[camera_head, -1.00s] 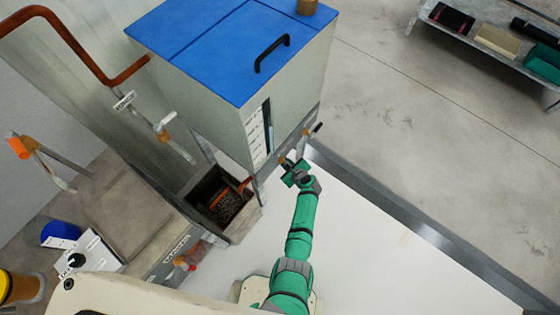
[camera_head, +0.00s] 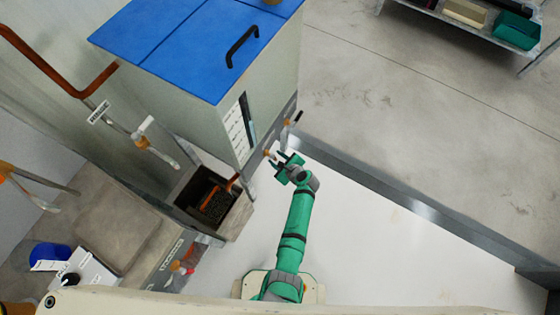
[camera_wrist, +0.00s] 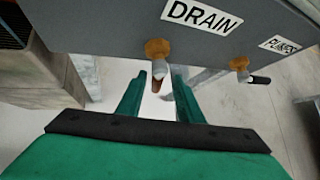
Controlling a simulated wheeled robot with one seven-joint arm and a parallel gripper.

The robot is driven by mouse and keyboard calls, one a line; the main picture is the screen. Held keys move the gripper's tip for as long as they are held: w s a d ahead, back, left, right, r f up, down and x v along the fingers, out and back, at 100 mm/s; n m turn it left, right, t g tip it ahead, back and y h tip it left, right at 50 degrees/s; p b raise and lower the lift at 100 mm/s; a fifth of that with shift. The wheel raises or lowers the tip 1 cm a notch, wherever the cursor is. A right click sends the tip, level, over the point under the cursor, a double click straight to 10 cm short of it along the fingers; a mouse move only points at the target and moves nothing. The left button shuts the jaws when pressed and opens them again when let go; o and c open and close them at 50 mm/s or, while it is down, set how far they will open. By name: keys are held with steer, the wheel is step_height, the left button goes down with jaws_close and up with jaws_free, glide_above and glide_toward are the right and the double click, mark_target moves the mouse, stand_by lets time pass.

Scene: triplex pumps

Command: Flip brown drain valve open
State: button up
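The drain valve, a brass-coloured body (camera_wrist: 158,49) with a brown handle (camera_wrist: 157,85) pointing down and toward me, sits below the DRAIN label (camera_wrist: 202,15) in the wrist view. In the head view its brass part (camera_head: 268,154) shows at the lower edge of the tank. My gripper (camera_wrist: 155,84) is open. Its two green fingers stand on either side of the brown handle in the picture, with a gap on both sides. I cannot tell whether the handle is fully between them in depth. In the head view my gripper (camera_head: 283,160) is close to the valve.
A second brass valve (camera_wrist: 239,63) with a black handle is to the right, under another label (camera_wrist: 287,46). The blue-lidded tank (camera_head: 205,45) stands above. An open drain box (camera_head: 240,216) is left of my gripper. White floor (camera_head: 390,240) is clear to the right.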

mark_target(275, 158)
steer(key=shift+v, duration=2.05)
steer(key=shift+c, duration=0.2)
